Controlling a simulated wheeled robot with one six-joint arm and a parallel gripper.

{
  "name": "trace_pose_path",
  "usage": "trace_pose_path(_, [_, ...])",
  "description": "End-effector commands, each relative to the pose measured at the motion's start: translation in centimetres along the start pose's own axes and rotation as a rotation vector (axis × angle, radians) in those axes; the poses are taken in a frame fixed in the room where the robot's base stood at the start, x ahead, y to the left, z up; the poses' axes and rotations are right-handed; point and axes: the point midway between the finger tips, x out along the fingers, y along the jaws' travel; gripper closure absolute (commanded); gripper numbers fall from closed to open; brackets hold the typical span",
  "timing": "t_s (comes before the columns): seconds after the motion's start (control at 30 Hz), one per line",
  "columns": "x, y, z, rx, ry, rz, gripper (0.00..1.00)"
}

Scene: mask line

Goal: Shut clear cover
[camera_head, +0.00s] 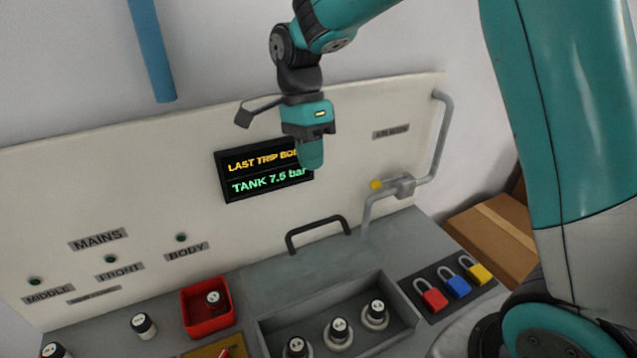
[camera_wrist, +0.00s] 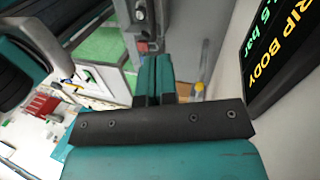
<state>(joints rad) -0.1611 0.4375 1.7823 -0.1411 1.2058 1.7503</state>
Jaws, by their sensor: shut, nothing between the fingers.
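A see-through grey panel with a black bar handle (camera_head: 317,233) stands raised at the back of a recessed tray (camera_head: 262,338); it looks like the clear cover (camera_head: 300,262), standing open. Its edges are faint, so its exact tilt is hard to tell. The tray holds three black-and-white knobs (camera_head: 338,332), uncovered. My gripper (camera_head: 311,160) is shut and empty, pointing down in front of the display, above and apart from the handle. Its closed teal fingers also show in the wrist view (camera_wrist: 153,78). I cannot make out the cover there.
The black display (camera_head: 238,192) is behind my gripper. A bent grey pipe (camera_head: 440,140) with a yellow-tipped valve (camera_head: 376,185) is to the right. A red open box (camera_head: 190,322) surrounds a knob left of the tray. Several padlocks (camera_head: 455,286) lie at right.

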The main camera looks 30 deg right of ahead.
Motion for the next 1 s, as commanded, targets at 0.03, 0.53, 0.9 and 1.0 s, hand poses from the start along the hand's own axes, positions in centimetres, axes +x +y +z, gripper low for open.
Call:
trace_pose_path(0.03, [-0.4,-0.3,-0.2,0.047,0.004,0.010,1.00])
trace_pose_path(0.53, [6.4,-0.4,-0.4,0.102,0.008,0.023,1.00])
trace_pose_path(0.9, [9.8,-0.4,-0.5,0.100,0.008,0.018,1.00])
trace_pose_path(1.0, [9.8,-0.5,-0.5,0.099,0.007,0.017,1.00])
